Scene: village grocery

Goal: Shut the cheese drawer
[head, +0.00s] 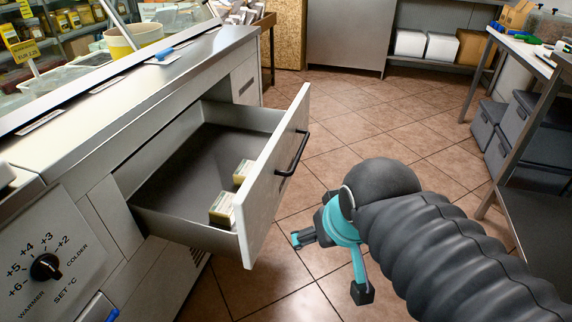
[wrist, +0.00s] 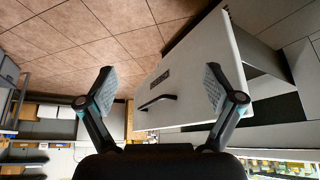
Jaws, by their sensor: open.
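The cheese drawer (head: 263,190) stands pulled well out of the white counter, with its pale front panel facing the aisle. It has a black bar handle (head: 292,155). Two small pale packs (head: 222,209) lie inside, near the front. My gripper (head: 331,265) is open and empty in front of the drawer, to the right of its front panel and apart from it. In the wrist view the drawer front (wrist: 192,62) and its handle (wrist: 157,101) show beyond and between the spread fingers (wrist: 159,86).
The counter (head: 125,75) runs along the left, with a temperature dial (head: 46,267) at its near end. A metal table (head: 535,60) with grey bins (head: 535,125) beneath stands at right. The tiled floor between is clear. White boxes (head: 426,44) sit on a back shelf.

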